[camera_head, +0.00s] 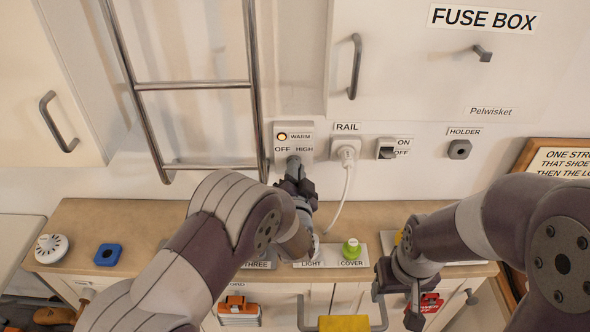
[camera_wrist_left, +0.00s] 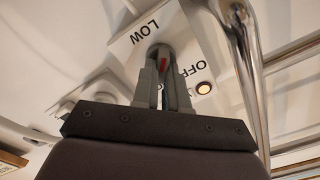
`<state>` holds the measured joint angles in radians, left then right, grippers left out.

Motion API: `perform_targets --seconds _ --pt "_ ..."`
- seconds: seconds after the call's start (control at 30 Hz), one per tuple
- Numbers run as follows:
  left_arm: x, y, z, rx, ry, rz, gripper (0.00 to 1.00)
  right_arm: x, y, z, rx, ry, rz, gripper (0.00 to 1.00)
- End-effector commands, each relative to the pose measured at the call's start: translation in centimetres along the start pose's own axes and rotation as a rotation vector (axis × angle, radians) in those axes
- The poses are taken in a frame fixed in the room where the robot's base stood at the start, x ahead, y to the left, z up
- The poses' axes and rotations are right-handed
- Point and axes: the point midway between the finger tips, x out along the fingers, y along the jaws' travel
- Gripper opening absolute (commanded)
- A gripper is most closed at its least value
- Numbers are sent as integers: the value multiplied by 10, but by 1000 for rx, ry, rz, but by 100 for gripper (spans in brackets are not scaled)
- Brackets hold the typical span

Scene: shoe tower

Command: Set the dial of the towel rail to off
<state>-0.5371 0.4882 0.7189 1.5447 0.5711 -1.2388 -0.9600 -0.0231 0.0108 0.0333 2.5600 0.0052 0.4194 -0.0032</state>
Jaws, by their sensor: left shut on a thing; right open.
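The towel rail's control box (camera_head: 280,142) is a pale box on the wall with an amber lamp (camera_head: 282,137) beside the word WARM, and OFF and HIGH below. In the left wrist view the box (camera_wrist_left: 190,45) shows LOW and OFF, and the lamp (camera_wrist_left: 204,88) glows. My left gripper (camera_head: 293,163) reaches up to the box's lower part. In the wrist view its fingers (camera_wrist_left: 164,68) are shut on the grey dial (camera_wrist_left: 158,50) with a red mark. I cannot tell which label the mark faces. My right gripper (camera_head: 402,290) is open, low at the right, away from the box.
The chrome towel rail (camera_head: 193,86) stands close left of the box. Right of it are a plug with a white cable (camera_head: 346,168), an ON/OFF switch (camera_head: 386,149) and a holder (camera_head: 459,149).

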Motion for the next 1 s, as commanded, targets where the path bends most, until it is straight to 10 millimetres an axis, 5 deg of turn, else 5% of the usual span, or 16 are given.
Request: perform_targets --seconds 1.0 --pt "-1 5 4 963 -4 6 0 -26 0 -3 0 0 0 57"
